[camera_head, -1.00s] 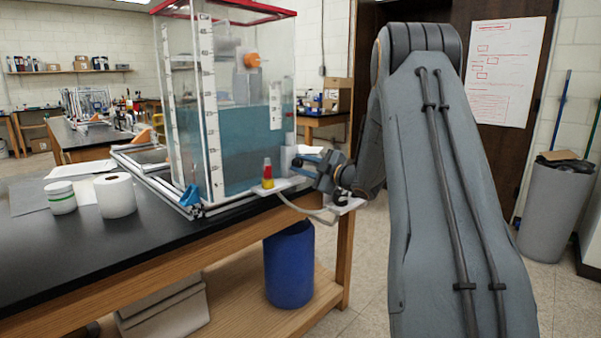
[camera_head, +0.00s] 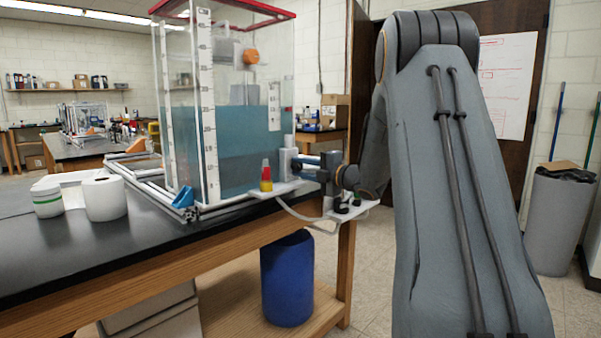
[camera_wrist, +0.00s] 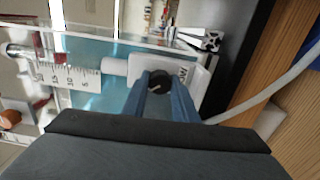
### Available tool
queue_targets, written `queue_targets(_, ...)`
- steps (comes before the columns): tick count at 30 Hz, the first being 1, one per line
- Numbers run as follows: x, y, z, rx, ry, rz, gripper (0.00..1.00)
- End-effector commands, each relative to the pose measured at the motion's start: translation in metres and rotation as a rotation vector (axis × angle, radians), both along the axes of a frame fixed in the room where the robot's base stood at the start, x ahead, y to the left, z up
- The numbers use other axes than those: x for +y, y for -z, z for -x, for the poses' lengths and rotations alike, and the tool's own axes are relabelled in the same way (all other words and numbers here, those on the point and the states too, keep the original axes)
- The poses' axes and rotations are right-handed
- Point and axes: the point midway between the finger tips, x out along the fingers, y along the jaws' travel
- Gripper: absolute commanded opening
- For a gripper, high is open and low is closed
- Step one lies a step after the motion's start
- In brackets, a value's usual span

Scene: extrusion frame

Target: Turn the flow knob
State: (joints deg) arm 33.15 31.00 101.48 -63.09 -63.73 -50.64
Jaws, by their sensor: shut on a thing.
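The flow knob (camera_wrist: 160,80) is a round black dial with a pale pointer mark, on a white panel (camera_wrist: 190,88) beside the water tank in the wrist view. My gripper (camera_wrist: 158,79) has its two blue fingers on either side of the knob and is shut on it. In the head view my gripper (camera_head: 303,168) reaches left to the pale block (camera_head: 287,163) at the tank's right front corner. The knob itself is hidden or too small to make out there.
The clear tank (camera_head: 235,130) with blue water stands on the black bench (camera_head: 130,240). A red-and-yellow small bottle (camera_head: 266,176) stands just left of my gripper. A hose (camera_head: 305,217) loops below. A blue bin (camera_head: 287,280) sits on the lower shelf.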

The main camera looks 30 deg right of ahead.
Motion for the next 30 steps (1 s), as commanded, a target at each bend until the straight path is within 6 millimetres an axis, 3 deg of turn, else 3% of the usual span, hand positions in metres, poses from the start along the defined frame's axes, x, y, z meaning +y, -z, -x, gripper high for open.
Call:
queue_targets(14,0.0,0.0013,0.0004,-0.002,0.0,0.011,0.04)
queue_targets(15,0.0,0.0013,0.0004,-0.002,0.0,0.011,0.33)
queue_targets(17,0.0001,0.0012,0.0003,-0.002,0.0,0.011,0.43)
queue_targets(26,0.0,0.0004,0.0006,-0.003,0.0,0.011,0.45)
queue_targets(30,-0.0044,0.0003,0.0099,-0.003,0.002,0.011,0.45)
